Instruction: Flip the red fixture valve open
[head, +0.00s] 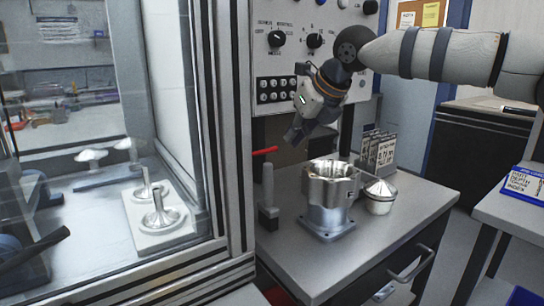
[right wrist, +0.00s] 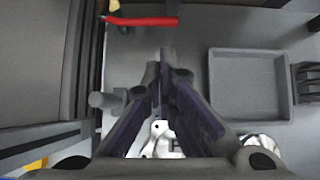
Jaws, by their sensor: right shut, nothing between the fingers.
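The red valve handle (head: 265,151) shows in the head view as a short red bar beside the cabinet frame, left of my right gripper. In the right wrist view the red handle (right wrist: 140,21) lies crosswise near the top, with a yellow piece beside its left end. My right gripper (head: 296,134) points down above the bench, close to the handle but apart from it. Its fingers (right wrist: 168,60) are together and empty, and the handle is beyond their tips. The valve body is mostly hidden in the head view. My left gripper does not show.
A grey tray (right wrist: 212,90) lies right of the fingers. A glass cabinet borders the left.

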